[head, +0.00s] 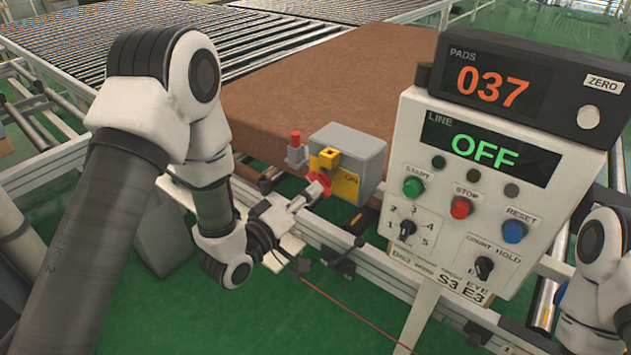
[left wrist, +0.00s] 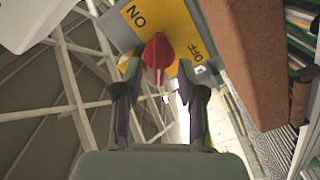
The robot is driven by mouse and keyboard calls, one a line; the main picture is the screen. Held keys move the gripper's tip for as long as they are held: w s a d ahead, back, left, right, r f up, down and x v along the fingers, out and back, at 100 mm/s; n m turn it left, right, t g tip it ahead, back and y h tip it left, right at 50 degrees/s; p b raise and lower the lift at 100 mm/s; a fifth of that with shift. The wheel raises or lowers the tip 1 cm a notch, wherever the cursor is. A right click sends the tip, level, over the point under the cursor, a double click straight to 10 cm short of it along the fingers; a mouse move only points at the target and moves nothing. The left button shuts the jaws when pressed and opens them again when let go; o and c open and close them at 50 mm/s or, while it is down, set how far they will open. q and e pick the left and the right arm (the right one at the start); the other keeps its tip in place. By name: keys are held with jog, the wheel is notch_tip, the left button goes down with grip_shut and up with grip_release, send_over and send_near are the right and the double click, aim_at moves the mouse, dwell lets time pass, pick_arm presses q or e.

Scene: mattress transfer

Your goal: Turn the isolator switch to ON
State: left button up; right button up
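The isolator switch is a grey box (head: 358,152) with a yellow plate (head: 346,186) and a red knob (head: 319,186), mounted beside the conveyor. In the left wrist view the yellow plate (left wrist: 178,22) carries the words ON and OFF, and the red knob (left wrist: 158,52) sits between them. My left gripper (head: 308,196) is at the knob. In the left wrist view the fingers of my left gripper (left wrist: 158,82) are apart, one on each side of the knob's lower end, with visible gaps. Contact cannot be made out. My right gripper is out of view.
A control panel (head: 400,255) reading LINE OFF stands right of the switch, with a PADS display (head: 490,85) reading 037 on top. A brown mattress (head: 300,95) lies behind the switch on the roller conveyor (head: 160,40). A small red-topped post (head: 295,150) stands left of the box.

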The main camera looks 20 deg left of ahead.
aim_at(324, 180)
pick_arm(q)
jog(key=shift+x, duration=0.95)
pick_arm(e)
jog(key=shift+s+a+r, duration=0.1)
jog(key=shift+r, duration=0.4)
pick_arm(q)
jog(key=shift+c, duration=0.3)
jog(key=shift+w, duration=0.1)
grip_shut()
